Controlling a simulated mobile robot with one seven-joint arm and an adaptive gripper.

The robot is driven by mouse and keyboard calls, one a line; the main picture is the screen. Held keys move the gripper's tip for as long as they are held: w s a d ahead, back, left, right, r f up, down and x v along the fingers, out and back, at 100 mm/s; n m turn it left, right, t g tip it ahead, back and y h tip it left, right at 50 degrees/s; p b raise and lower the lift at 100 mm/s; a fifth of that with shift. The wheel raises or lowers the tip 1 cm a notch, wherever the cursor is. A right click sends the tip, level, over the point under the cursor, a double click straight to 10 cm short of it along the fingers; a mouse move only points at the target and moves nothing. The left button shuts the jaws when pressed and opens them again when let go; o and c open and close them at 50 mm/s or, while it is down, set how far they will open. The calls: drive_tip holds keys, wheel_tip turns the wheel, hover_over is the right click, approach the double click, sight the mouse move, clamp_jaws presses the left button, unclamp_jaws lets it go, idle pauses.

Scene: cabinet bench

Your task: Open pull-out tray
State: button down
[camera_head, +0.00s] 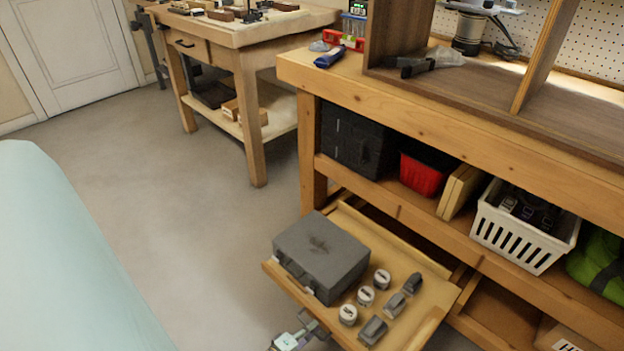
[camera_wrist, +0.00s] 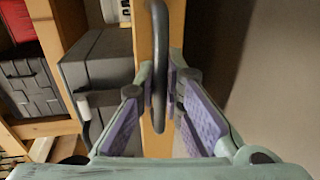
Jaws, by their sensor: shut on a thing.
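The pull-out tray (camera_head: 425,315) is a light wooden board low under the workbench. It stands out from the bench with a grey case, three round tins and three small dark grey pieces on it. My gripper (camera_head: 303,333) is at the tray's front edge, at the bottom of the head view and partly cut off. In the wrist view, my gripper (camera_wrist: 164,88) is shut on a dark curved handle (camera_wrist: 160,28), with one purple-padded finger on each side. The handle is on the tray's wooden front (camera_wrist: 147,40).
The grey case (camera_head: 322,255) fills the tray's left side. The workbench (camera_head: 430,110) has a shelf with a black case (camera_head: 350,138), a red bin (camera_head: 421,175) and a white basket (camera_head: 520,232). Open floor (camera_head: 190,230) lies left of the tray; a second table (camera_head: 245,75) stands behind.

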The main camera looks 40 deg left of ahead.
drive_tip(key=c, duration=1.7)
unclamp_jaws()
